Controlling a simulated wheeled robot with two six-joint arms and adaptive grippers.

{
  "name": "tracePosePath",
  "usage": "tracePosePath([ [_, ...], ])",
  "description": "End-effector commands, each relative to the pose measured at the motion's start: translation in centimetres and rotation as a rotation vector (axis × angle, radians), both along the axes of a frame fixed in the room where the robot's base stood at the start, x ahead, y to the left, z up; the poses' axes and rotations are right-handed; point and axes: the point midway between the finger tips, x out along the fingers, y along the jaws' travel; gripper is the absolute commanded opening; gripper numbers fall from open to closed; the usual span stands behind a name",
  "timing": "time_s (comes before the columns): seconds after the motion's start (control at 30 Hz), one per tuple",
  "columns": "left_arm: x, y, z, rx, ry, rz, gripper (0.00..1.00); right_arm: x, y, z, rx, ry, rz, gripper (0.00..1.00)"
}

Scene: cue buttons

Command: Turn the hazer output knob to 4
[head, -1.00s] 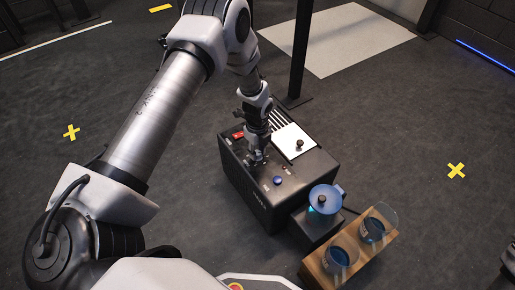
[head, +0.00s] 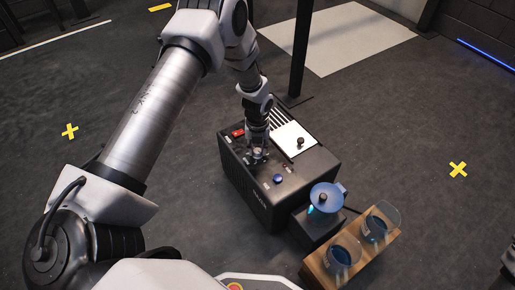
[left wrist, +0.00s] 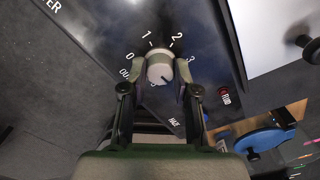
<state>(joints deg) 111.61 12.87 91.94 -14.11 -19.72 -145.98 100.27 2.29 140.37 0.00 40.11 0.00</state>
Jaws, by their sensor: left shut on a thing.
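The hazer is a black box (head: 240,192) on the dark floor in the head view. Its output knob (left wrist: 160,67) is a pale round cap on the sloping black panel in the left wrist view. White dial marks 0, 1, 2 and 3 show around it; the mark 4 cannot be made out. A small dark line on the knob's face seems to point to the lower right. My left gripper (left wrist: 160,75) has a finger on each side of the knob and is shut on it. In the head view my left gripper (head: 257,155) hides the knob.
A red switch (head: 238,132), a white plate (head: 288,134) with a black knob and a blue button (head: 278,178) are on the box. A blue disc (head: 327,190) and a wooden rack (head: 318,272) with blue glasses stand to the right.

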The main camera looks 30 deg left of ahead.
Motion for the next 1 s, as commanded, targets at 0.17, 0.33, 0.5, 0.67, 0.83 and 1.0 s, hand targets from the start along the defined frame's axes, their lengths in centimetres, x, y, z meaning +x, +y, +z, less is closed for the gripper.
tracePosePath([
  [0.17, -0.1, 0.0, -0.1, 0.0, 0.001, -0.02, 0.0, 0.0, 0.0, -0.1, 0.0, 0.0, 0.0, 0.4],
  [0.33, -0.1, 0.0, -0.1, -0.001, 0.001, -0.022, 0.0, 0.0, 0.0, -0.1, 0.0, 0.0, 0.0, 0.4],
  [0.5, -0.1, 0.0, -0.1, -0.001, 0.001, -0.021, 0.0, 0.0, 0.0, -0.1, 0.0, 0.0, 0.0, 0.4],
  [0.67, 0.0, 0.0, -0.1, -0.001, 0.001, -0.021, 0.55, 0.0, 0.0, -0.1, 0.0, 0.0, 0.0, 0.4],
  [0.83, 0.0, 0.0, 0.0, 0.0, 0.0, -0.021, 0.55, 0.0, 0.0, 0.0, 0.0, 0.0, 0.0, 0.4],
  [1.0, 0.1, 0.0, 1.1, -0.001, -0.002, -0.021, 0.55, 0.0, 0.0, 0.0, 0.0, 0.0, 0.0, 0.4],
])
